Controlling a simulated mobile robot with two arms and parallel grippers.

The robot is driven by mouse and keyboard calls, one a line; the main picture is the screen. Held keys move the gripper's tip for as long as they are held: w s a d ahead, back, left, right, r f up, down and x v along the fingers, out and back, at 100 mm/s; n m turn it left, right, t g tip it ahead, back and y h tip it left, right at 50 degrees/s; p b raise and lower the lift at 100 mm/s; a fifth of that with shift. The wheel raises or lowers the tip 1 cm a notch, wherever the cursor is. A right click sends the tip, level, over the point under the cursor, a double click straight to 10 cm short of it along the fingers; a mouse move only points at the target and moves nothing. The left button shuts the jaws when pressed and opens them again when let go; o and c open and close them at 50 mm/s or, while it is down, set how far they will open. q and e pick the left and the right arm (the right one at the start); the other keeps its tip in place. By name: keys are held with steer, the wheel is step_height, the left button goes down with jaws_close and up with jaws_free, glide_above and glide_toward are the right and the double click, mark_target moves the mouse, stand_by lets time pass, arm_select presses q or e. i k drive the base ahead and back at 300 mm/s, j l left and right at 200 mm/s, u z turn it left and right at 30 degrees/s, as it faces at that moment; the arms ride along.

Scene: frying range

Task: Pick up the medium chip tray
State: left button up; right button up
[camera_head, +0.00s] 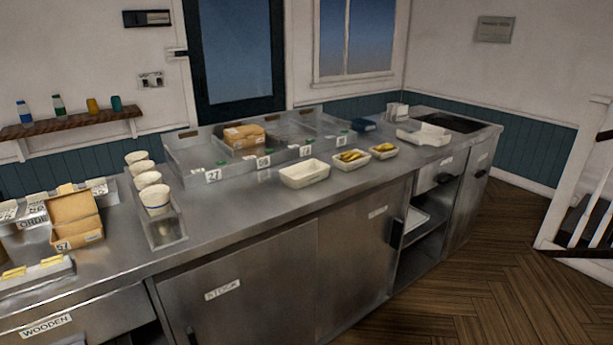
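Three cream trays stand in a row along the front edge of the steel counter, shrinking in size towards the right. The biggest tray (304,177) is at the left and looks empty. The middle-sized tray (350,166), which fits the medium chip tray, holds yellow chips (352,156). The smallest tray (384,155) is just right of it and also holds yellow chips. The middle tray is upright with small gaps to both neighbours. Neither of my grippers is in view.
Behind the trays is a sectioned steel unit (225,177) with number labels and brown boxes (244,135). A white container (423,134) sits further right. The wooden floor (480,270) at front right is clear.

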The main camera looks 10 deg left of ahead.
mark_target(350, 160)
steer(key=i+l+u, duration=0.2)
steer(key=i, duration=0.3)
steer(key=i+l+u, duration=0.2)
steer(key=i+l, duration=0.15)
steer(key=i, duration=0.15)
